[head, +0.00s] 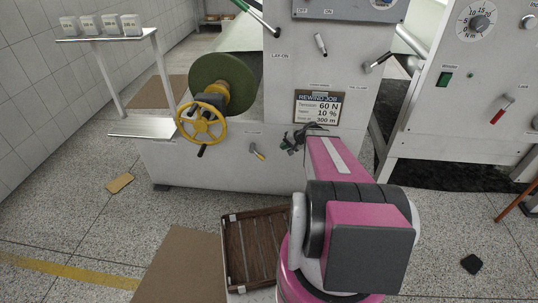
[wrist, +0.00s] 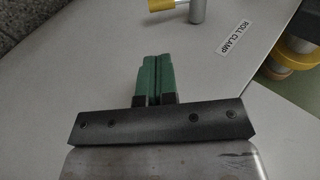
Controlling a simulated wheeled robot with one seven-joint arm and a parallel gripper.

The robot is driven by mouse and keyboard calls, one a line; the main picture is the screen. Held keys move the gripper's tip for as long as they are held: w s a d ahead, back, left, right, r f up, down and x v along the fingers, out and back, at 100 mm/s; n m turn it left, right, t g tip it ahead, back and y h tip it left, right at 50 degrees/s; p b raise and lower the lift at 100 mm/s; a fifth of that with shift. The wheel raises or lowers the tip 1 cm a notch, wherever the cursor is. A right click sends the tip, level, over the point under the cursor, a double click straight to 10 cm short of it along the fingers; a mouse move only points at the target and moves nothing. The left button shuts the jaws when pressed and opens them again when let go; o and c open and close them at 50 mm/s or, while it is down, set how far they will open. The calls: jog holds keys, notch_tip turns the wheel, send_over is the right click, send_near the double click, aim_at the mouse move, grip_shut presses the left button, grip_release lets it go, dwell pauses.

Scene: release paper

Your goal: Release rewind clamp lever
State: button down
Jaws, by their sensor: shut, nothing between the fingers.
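The clamp lever (head: 257,151) is on the front of the white machine, a short lever with a yellow grip, below a small label. In the wrist view its yellow grip (wrist: 162,4) shows at the top edge beside a metal post (wrist: 200,11), next to the "ROLL CLAMP" label (wrist: 233,38). The grip is partly cut off by the frame. My gripper (head: 287,145) is to the right of the lever in the head view, apart from it. In the wrist view its green fingers (wrist: 155,77) are together and empty, below the lever.
A green-faced roll (head: 222,78) with a yellow handwheel (head: 201,122) projects above left of the lever. A "REWIND JOB" sign (head: 318,107) is on the panel above my gripper. A brown slatted pallet (head: 253,250) lies on the floor in front. A white side shelf (head: 140,127) stands left.

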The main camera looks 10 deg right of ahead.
jog(key=x, duration=1.4)
jog(key=shift+a+f, duration=0.1)
